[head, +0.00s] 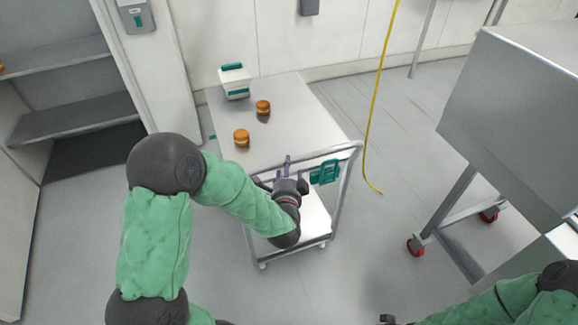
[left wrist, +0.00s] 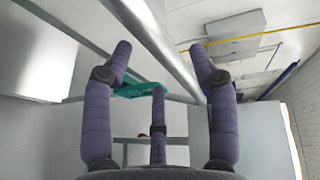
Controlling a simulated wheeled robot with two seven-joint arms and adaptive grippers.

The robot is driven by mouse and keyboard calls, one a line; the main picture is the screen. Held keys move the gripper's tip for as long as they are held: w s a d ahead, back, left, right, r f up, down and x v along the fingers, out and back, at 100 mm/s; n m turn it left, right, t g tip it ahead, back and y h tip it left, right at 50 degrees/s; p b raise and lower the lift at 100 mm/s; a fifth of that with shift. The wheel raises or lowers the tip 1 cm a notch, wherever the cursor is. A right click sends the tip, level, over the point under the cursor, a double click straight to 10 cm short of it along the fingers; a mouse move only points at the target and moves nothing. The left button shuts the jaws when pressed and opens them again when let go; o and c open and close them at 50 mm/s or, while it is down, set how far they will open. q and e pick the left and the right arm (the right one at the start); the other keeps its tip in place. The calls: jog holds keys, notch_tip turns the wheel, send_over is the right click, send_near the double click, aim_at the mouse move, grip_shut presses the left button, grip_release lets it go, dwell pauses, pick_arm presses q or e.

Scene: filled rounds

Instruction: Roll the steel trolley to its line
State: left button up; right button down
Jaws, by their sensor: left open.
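The steel trolley (head: 300,108) stands left of centre in the head view, with a flat top and a lower shelf (head: 313,217). Its push handle (head: 345,152) is on the near side, and a teal piece (head: 324,172) hangs there. My left gripper (head: 284,170) is open at this handle. In the left wrist view, the handle bar (left wrist: 165,48) runs slantwise between the open fingers (left wrist: 160,50), and I see no grip on it. My right gripper (head: 388,320) is barely in view at the bottom edge.
A white tub (head: 235,83) with teal trim and two burger-like rounds (head: 263,107) (head: 241,137) sit on the trolley top. Shelving (head: 70,122) stands left. A yellow cord (head: 371,130) hangs to the right. A steel unit on red castors (head: 510,110) stands farther right, with clear floor between.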

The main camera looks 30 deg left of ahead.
pick_arm(q)
jog(key=shift+b+x, duration=0.35)
jog(key=shift+x, duration=1.65)
grip_shut()
